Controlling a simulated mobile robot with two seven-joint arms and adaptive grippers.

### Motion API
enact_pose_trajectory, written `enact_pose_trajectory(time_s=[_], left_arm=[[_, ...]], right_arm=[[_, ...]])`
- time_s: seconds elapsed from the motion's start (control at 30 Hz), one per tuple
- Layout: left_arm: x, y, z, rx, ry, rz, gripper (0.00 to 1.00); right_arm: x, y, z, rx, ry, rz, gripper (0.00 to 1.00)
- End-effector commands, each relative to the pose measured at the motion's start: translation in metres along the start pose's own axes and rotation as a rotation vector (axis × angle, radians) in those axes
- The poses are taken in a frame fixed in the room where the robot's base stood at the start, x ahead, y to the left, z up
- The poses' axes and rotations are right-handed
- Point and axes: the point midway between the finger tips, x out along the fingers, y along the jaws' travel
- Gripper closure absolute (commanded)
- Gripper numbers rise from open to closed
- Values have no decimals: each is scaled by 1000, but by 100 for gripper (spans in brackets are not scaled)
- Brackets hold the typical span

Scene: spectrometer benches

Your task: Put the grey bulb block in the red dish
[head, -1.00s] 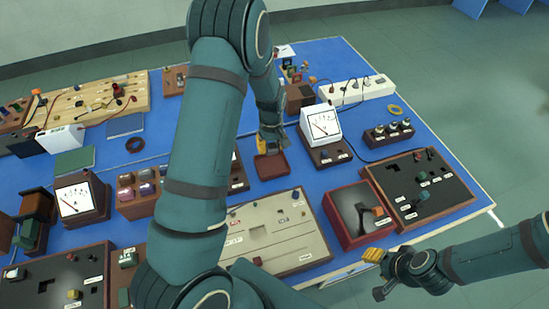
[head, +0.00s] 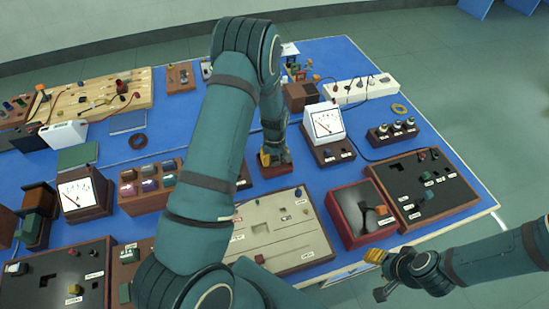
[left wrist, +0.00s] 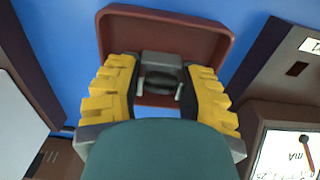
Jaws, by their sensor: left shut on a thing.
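The grey bulb block (left wrist: 162,60) shows between the yellow fingers of my left gripper (left wrist: 160,88) in the left wrist view, and the gripper is shut on it. The red dish (left wrist: 185,24) lies just beyond it, and the block overlaps the dish in that view. I cannot tell whether the block touches the dish floor. In the head view my left gripper (head: 268,158) is at the red dish (head: 276,170), whose front part shows; the block is hidden there. My right gripper (head: 376,257) is off the bench's front edge, its finger opening unclear.
A white-faced meter (head: 323,122) stands close right of the dish. A brown box of coloured blocks (head: 150,188) is to the left. A beige panel (head: 275,232) and a red-rimmed box (head: 360,213) lie in front. Bare blue bench shows behind the dish.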

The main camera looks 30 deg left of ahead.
Motion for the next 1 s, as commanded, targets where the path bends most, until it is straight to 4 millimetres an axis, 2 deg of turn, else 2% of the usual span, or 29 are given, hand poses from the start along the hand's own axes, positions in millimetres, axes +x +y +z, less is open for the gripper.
enact_pose_trajectory(time_s=[0.03, 0.1, 0.37, 0.5, 0.67, 1.0], left_arm=[[2, 0, 0, 0, 0, 0, 50], [1, 0, 0, 0, 0, 0, 33], [0, 0, 0, 0, 0, 0, 33], [-6, 0, 0, 0, 1, 1, 33], [-33, 1, -1, 1, 4, 3, 33], [-99, 1, 0, -1, 2, 3, 33]], right_arm=[[2, 1, 0, 0, 0, 0, 53], [1, 0, 0, 0, 0, 0, 53], [1, 0, 0, 0, 0, 0, 53], [-4, -1, -1, 0, 0, 0, 53], [-5, -2, -1, 0, 0, -1, 53], [-10, -3, -1, 0, 0, -2, 53]])
